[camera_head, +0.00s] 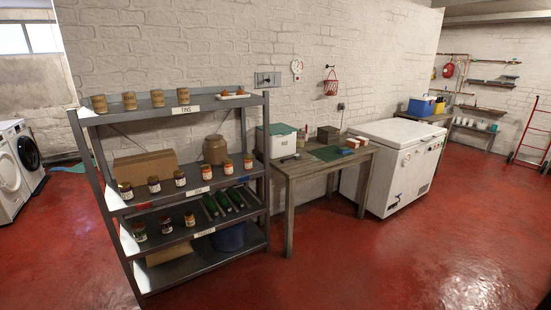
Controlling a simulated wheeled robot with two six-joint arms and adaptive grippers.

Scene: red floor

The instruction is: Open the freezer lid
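A white chest freezer (391,171) stands against the brick wall, right of the middle of the head view. Its flat white lid (392,131) lies level on top and looks shut. A latch or handle shows on the front near the lid's edge, and a vent grille sits low on the front. The wooden table beside it hides part of its left side. Neither of my grippers is in the head view, so I cannot see whether they are open or shut.
A metal shelf (198,246) with jars and tins stands at the left. A wooden table (290,171) holding a green-lidded box (281,142) adjoins the freezer. Washing machines (24,151) are far left. Red floor (390,262) is clear in front. A red hand truck (533,140) stands far right.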

